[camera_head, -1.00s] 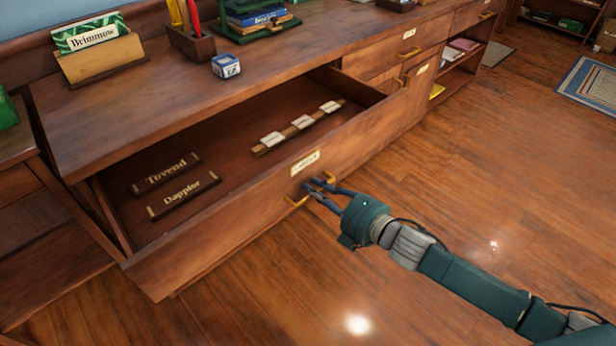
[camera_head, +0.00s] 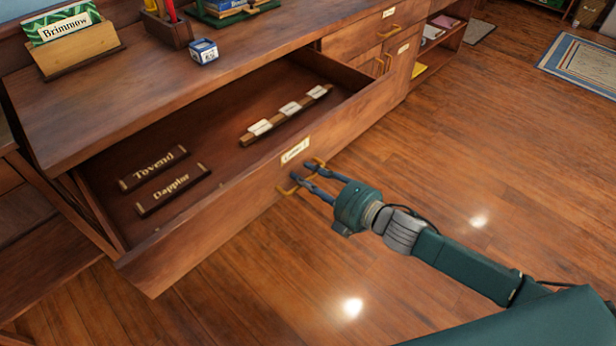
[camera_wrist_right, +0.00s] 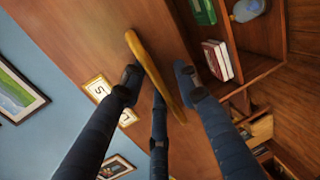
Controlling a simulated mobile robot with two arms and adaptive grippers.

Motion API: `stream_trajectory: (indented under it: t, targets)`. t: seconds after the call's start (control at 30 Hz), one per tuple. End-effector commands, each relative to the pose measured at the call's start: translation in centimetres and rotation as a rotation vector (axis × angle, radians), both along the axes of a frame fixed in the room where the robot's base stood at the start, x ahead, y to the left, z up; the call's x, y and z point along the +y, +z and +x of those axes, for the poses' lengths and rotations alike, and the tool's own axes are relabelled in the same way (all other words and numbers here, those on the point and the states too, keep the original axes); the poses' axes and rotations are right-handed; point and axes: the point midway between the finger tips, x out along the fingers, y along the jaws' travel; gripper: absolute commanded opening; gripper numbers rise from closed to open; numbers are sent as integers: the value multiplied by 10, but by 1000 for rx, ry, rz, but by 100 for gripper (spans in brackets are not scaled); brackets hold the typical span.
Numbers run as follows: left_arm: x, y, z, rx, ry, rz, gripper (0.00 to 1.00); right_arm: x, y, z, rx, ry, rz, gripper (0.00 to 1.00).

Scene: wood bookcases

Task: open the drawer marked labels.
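The drawer (camera_head: 215,215) stands pulled well out of the wooden cabinet. Its front carries a pale label card (camera_head: 295,151), too small to read surely, and a brass bar handle (camera_head: 284,190). My right gripper (camera_head: 300,173) is at this handle. In the right wrist view the handle (camera_wrist_right: 150,65) runs between the spread fingers (camera_wrist_right: 157,80), with gaps to the outer fingertips. The gripper looks open around the handle. The label card (camera_wrist_right: 97,89) shows beside it, partly behind a finger. My left gripper is not in view.
Inside the drawer lie dark nameplates "Tovend" (camera_head: 153,168) and "Dappior" (camera_head: 172,189) and a wooden strip with white tags (camera_head: 288,116). Further drawers and shelves (camera_head: 439,42) continue right. A card holder (camera_head: 80,54) and a small blue box (camera_head: 204,51) stand on top. The floor (camera_head: 500,160) is clear.

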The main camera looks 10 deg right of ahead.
Motion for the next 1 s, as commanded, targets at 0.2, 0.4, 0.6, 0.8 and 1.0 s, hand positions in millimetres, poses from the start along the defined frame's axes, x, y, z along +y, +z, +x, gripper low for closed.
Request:
stream_trajectory:
  t: [0.2,0.4,0.6,0.8,1.0]
  targets:
    - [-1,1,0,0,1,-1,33,-4,2,-5,-1,0,1,31]
    - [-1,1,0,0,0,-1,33,-23,7,-35,3,0,-1,31]
    - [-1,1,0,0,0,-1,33,-45,14,-68,5,1,0,31]
    - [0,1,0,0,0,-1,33,-60,21,-89,3,-1,1,31]
    - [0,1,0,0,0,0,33,-65,23,-97,1,0,0,31]
